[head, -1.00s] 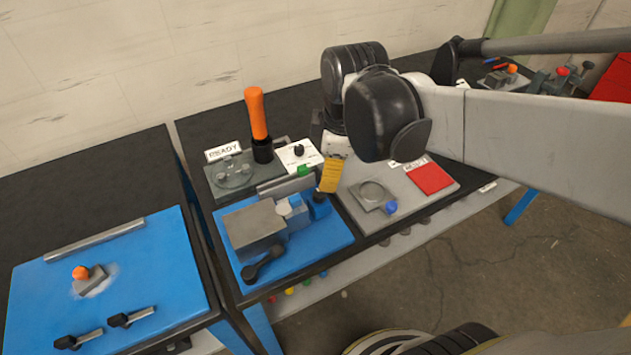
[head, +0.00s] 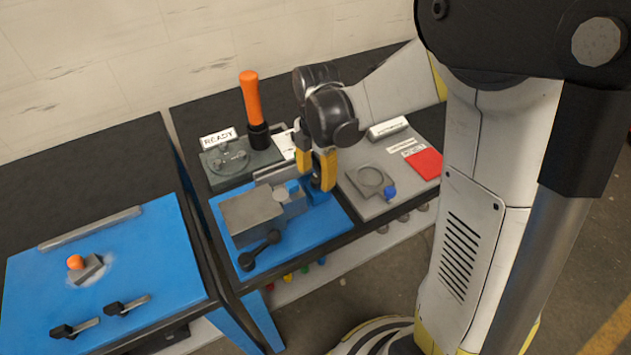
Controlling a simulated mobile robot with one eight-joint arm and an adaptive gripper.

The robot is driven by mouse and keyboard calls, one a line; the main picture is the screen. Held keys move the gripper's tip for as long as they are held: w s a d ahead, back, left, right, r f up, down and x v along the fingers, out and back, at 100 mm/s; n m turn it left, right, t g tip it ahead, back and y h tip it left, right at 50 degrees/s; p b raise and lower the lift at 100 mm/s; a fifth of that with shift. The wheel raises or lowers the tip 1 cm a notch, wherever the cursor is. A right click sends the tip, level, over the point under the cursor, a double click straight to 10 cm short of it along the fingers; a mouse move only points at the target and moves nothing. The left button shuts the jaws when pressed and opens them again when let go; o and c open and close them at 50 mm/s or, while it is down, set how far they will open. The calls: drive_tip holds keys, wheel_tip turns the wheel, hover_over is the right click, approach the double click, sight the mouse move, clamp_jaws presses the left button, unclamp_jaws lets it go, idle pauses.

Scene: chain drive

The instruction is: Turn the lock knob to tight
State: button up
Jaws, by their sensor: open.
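No label that I can read marks the lock knob, so I cannot tell which knob it is. A blue fixture plate (head: 335,215) carries a grey block (head: 250,217) and a blue block with a small light-blue part (head: 292,187). A black crank-like handle (head: 260,250) lies at its front. My gripper (head: 315,181), with yellow fingers, is open and points down over the right end of the blue block. It hides that end, and I cannot tell whether it touches anything there.
An orange-handled tool (head: 252,100) stands upright behind, near a READY sign (head: 218,138). A grey plate (head: 367,207) with a ring and a blue knob (head: 389,192) is on the right, beside a red pad (head: 424,163). The left table holds an orange knob (head: 75,262) and two black-ended levers.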

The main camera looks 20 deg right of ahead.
drive_tip(key=shift+f, duration=0.85)
clamp_jaws()
